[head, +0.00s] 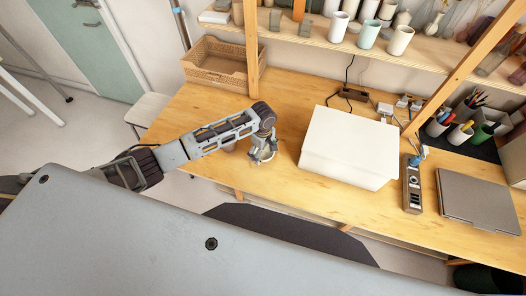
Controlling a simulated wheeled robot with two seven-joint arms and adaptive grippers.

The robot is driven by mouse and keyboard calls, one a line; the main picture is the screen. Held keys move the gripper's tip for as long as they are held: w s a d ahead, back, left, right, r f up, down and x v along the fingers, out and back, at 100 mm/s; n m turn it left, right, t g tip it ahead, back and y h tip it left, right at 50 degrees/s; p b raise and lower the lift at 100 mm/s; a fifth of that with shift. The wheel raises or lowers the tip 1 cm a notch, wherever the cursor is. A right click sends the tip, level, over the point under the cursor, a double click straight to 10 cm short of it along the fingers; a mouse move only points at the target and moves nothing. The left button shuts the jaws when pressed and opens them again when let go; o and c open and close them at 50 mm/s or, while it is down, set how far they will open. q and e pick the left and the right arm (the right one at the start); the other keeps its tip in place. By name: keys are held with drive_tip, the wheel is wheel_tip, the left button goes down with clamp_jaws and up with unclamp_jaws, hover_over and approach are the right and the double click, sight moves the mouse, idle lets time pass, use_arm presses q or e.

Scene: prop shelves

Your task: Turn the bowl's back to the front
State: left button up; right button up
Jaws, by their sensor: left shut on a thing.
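A small pale bowl (265,155) is at the tip of my left gripper (262,148), over the front part of the wooden table, left of the white box. My left gripper points down and is shut on the bowl, and its fingers and wrist hide much of it. I cannot tell which side of the bowl faces front, or whether it touches the table. My right gripper is not in the head view.
A white lidded box (350,146) stands right of my left gripper. A woven basket (216,66) sits at the table's back left. A power strip (412,185), a closed laptop (482,202) and pen cups (459,134) are at the right. Shelves with cups (399,40) hang over the back.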

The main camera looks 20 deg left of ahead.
use_arm(q)
drive_tip(key=shift+f, duration=0.75)
drive_tip(key=shift+f, duration=0.2)
idle(0.4)
drive_tip(key=o, duration=0.9)
wheel_tip(320, 180, up, 12)
idle(0.4)
drive_tip(key=shift+f, duration=0.1)
idle(0.6)
